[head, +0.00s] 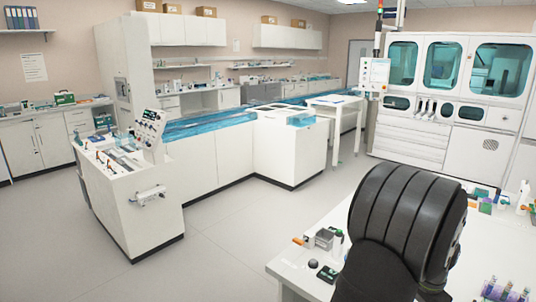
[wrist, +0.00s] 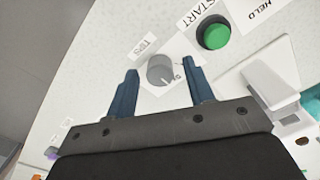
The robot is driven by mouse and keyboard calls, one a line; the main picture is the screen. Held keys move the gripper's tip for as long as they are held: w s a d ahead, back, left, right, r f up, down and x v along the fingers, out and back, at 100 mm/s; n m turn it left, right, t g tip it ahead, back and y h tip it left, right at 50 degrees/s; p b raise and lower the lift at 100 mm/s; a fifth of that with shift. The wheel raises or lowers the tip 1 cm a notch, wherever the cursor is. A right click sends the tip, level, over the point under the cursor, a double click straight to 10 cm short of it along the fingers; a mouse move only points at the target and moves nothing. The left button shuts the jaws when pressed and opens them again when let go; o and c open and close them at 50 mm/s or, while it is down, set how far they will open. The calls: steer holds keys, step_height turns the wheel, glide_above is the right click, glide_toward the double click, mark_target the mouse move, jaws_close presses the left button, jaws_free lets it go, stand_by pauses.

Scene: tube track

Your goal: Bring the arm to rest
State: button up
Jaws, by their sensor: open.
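My gripper (wrist: 160,66) shows in the wrist view with its two blue fingers apart and nothing held. A grey knob (wrist: 158,73) on a white panel (wrist: 105,50) appears between the fingertips. I cannot tell how far the fingers are from it, but no finger is seen pressing on it. In the head view my dark arm fills the lower right, and my gripper is hidden there.
A green START button (wrist: 213,36) and a HELD label (wrist: 258,15) are on the panel above the knob. A white bracket (wrist: 268,90) stands right of the fingers. In the head view, a white bench (head: 300,280) with small items lies under my arm; open floor (head: 225,245) is to its left.

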steer(key=shift+n, duration=0.5)
steer(key=shift+r+n, duration=0.1)
steer(key=shift+n, duration=1)
steer(key=n, duration=0.5)
step_height(320, 180, up, 9)
steer(key=shift+n, duration=0.4)
steer(key=shift+c, duration=0.5)
